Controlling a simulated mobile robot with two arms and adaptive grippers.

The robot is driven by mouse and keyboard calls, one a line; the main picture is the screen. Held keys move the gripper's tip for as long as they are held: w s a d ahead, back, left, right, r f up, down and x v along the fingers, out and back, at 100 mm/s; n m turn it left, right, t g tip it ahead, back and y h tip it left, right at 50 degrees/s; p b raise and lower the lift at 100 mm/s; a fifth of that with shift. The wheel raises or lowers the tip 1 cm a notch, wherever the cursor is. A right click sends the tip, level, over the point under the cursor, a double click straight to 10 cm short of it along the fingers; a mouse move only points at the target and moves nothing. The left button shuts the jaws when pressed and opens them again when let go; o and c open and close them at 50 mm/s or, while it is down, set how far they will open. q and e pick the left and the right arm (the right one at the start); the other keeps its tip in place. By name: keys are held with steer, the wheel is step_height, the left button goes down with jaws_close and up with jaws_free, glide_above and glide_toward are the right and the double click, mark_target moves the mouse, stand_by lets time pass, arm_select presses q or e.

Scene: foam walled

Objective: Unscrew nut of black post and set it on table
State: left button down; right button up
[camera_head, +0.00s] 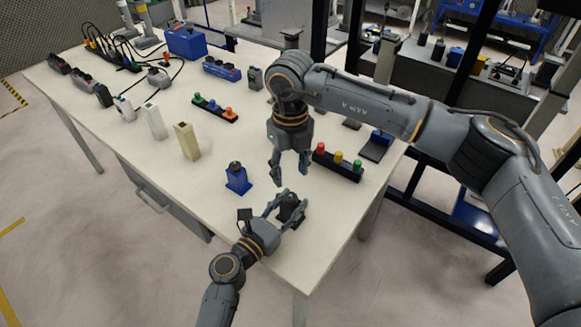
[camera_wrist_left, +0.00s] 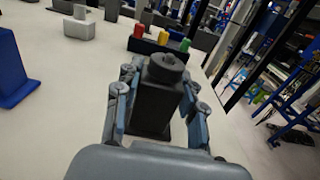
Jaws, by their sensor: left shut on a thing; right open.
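The black post (camera_head: 290,208) stands on the table near its front right corner. In the left wrist view the black post (camera_wrist_left: 150,108) is upright, with a dark round nut (camera_wrist_left: 166,67) on its top. My left gripper (camera_head: 286,207) is shut on the post's body, with one finger on each side, below the nut. It also shows in the left wrist view (camera_wrist_left: 155,105). My right gripper (camera_head: 290,178) points down, open and empty, above the table just behind the black post. The nut is too small to make out in the head view.
A blue post (camera_head: 238,180) stands left of the grippers. A strip with red, yellow and green pieces (camera_head: 338,165) lies behind to the right. A beige block (camera_head: 187,141) and a white block (camera_head: 154,121) stand farther left.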

mark_target(291, 195)
steer(key=shift+f, duration=3.95)
jaws_close()
steer(key=n, duration=0.9)
steer(key=shift+n, duration=0.3)
steer(key=shift+r, duration=0.25)
steer(key=shift+r, duration=0.95)
